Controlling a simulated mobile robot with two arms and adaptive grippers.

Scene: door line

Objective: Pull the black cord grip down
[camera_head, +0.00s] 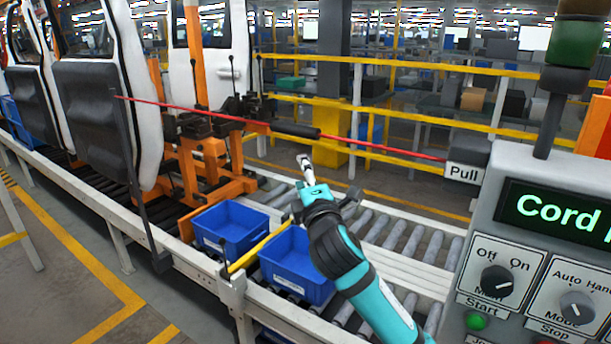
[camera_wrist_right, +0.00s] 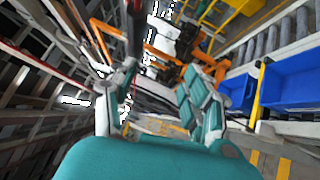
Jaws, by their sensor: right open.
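The black cord grip (camera_head: 295,131) is a dark cylinder on a red cord (camera_head: 380,148) strung slantwise across the head view, ending at a box with a "Pull" label (camera_head: 464,173). My right gripper (camera_head: 304,162) is just below the grip in the head view, apart from it in the picture. In the right wrist view its two fingers stand wide apart and the gripper (camera_wrist_right: 160,100) holds nothing. A dark bar that looks like the grip (camera_wrist_right: 135,25) shows at the top, beyond the fingers. My left gripper is out of view.
Two blue bins (camera_head: 230,228) sit on the roller conveyor (camera_head: 400,240) below my arm. A control panel (camera_head: 545,250) with a "Cord" display stands at the right. An orange fixture (camera_head: 205,160) and car doors (camera_head: 105,115) are at the left.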

